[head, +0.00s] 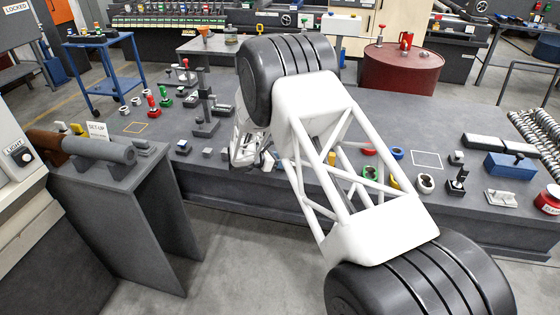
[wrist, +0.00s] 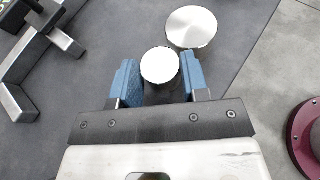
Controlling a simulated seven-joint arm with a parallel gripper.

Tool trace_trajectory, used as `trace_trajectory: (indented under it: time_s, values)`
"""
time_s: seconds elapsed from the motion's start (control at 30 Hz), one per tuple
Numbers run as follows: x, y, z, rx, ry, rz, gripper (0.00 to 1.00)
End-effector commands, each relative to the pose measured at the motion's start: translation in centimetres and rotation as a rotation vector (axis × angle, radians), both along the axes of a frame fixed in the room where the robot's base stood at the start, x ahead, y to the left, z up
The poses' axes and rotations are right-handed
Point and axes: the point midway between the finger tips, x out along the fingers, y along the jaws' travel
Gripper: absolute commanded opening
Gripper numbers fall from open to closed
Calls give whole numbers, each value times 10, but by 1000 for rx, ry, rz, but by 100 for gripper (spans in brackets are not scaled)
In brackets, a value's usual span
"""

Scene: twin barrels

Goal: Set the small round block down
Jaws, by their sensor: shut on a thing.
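The small round block (wrist: 160,66) has a pale, flat top and a dark side. In the wrist view it sits between the two blue fingers of my gripper (wrist: 161,80), which is shut on it. A larger round piece with a pale top (wrist: 191,27) stands just beyond it, toward the upper right. I cannot tell whether the two touch or how high the small block is above the bench. In the head view my arm covers most of the gripper, and I cannot make out the block there.
The grey bench (head: 330,105) carries several small parts. A dark metal piece with bright ends (wrist: 30,60) lies left of my gripper. The bench edge and floor (wrist: 275,80) lie to the right, with a dark red round object (wrist: 302,135). A red drum (head: 400,72) stands behind the bench.

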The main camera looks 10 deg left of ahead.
Motion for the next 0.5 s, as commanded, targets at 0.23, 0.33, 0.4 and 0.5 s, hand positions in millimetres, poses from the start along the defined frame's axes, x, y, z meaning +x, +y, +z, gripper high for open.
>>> trace_trajectory:
  time_s: [0.23,0.33,0.4,0.5]
  values:
    - [0,0,1,1,-1,1,5]
    - [0,0,-1,1,-1,1,5]
    - [0,0,-2,1,-1,1,5]
    - [0,0,-3,0,0,0,55]
